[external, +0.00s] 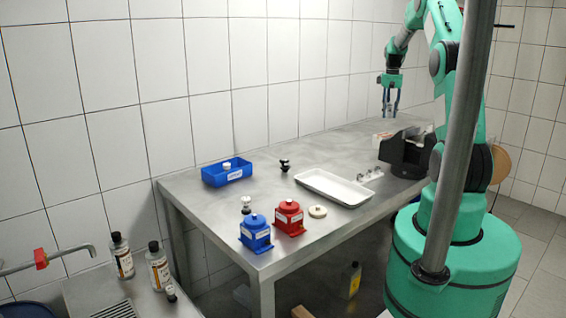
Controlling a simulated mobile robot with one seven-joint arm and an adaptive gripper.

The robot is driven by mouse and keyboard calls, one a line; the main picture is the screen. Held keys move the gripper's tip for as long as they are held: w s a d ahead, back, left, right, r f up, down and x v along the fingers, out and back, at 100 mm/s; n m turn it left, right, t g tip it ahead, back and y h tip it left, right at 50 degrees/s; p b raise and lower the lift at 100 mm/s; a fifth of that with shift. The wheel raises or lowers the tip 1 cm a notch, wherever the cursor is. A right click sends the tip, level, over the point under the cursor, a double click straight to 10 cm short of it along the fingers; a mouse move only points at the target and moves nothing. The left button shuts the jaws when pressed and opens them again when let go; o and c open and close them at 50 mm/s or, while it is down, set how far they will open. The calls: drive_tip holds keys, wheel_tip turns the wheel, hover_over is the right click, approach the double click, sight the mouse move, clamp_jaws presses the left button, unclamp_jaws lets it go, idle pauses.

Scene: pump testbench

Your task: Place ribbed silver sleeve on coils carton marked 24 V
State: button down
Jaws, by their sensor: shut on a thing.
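My gripper (389,108) is at the far right end of the steel table, pointing down above its surface. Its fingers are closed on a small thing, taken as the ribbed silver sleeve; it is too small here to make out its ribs. A small pale carton (381,138) stands on the table below and slightly left of my gripper, partly hidden by a black bin. Its marking cannot be read, so I cannot tell whether it is the 24 V coils carton. The gripper appears apart from it.
The black bin (405,152) stands at the table's right. A white tray (334,188) with small fittings (370,175) beside it lies mid-table. A blue bin (227,173), a blue pump (255,234) and a red pump (289,218) stand further left. The table's back middle is clear.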

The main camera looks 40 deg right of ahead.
sight(385, 135)
drive_tip(key=shift+w+d+f+p, duration=0.25)
drive_tip(key=shift+w+d+p, duration=0.25)
drive_tip(key=shift+w+d+f+p, duration=0.25)
drive_tip(key=shift+w+d+p, duration=0.2)
drive_tip(key=shift+w+d, duration=0.05)
drive_tip(key=shift+r, duration=0.2)
drive_tip(key=shift+f, duration=0.15)
drive_tip(key=shift+f, duration=1.15)
drive_tip(key=shift+d+f+b, duration=0.1)
drive_tip(key=shift+f+b, duration=0.5)
drive_tip(key=shift+f, duration=2.45)
drive_tip(key=shift+f, duration=0.15)
